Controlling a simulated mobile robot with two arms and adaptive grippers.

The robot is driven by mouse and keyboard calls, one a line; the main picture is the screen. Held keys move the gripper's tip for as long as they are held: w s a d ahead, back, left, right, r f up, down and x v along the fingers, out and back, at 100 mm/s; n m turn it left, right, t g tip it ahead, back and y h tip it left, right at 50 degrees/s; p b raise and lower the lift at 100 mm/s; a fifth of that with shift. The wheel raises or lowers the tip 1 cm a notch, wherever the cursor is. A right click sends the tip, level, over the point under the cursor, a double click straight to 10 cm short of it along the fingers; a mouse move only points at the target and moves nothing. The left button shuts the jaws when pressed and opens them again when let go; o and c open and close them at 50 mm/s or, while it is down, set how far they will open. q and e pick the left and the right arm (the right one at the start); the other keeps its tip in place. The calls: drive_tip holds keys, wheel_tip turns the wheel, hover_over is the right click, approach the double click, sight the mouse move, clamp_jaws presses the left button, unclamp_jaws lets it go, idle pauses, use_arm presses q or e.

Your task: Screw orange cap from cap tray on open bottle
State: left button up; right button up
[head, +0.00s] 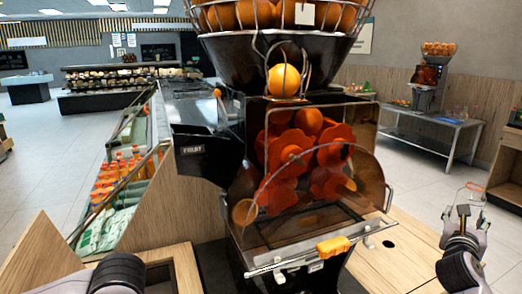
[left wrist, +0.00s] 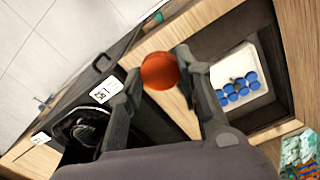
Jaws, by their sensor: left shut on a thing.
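In the left wrist view my left gripper (left wrist: 157,72) is shut on a round orange cap (left wrist: 160,71), held between its fingertips. In the head view only part of my left arm shows at the bottom left; its fingers and the cap are out of frame. A white cap tray (left wrist: 262,101) with several blue caps (left wrist: 238,90) lies in a dark recess to the right of the cap.
The large orange juicer (head: 300,180) fills the middle of the head view, with a yellow-handled bar at its front. A display case (head: 130,195) with several orange bottles (head: 112,178) stands to its left. Wooden counter (head: 375,265) lies at its right front.

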drive_tip(key=s+a+f+n+t+y, duration=0.2)
drive_tip(key=s+a+f+y, duration=0.15)
drive_tip(key=a, duration=0.45)
drive_tip(key=s+a+f+n+t+y, duration=0.1)
drive_tip(key=s+a+f+n+y, duration=0.3)
drive_tip(key=a, duration=0.5)
use_arm(q)
drive_tip(key=shift+s, duration=0.1)
use_arm(e)
drive_tip(key=s+a+f+n+y, duration=0.1)
drive_tip(key=s+a+y, duration=0.1)
drive_tip(key=s+a, duration=0.3)
drive_tip(key=s+a+f+n+t+y, duration=0.1)
drive_tip(key=s+a, duration=0.4)
drive_tip(key=a, duration=0.5)
drive_tip(key=shift+s+a+f+y, duration=0.15)
drive_tip(key=shift+s+f+y, duration=0.15)
drive_tip(key=shift+y, duration=0.25)
drive_tip(key=shift+f, duration=0.1)
drive_tip(key=s+a+f+n+g+y, duration=0.2)
drive_tip(key=a+n+g+y, duration=0.2)
drive_tip(key=a+n+y, duration=0.4)
drive_tip(key=a+y, duration=0.3)
drive_tip(key=a, duration=0.3)
drive_tip(key=shift+y, duration=0.3)
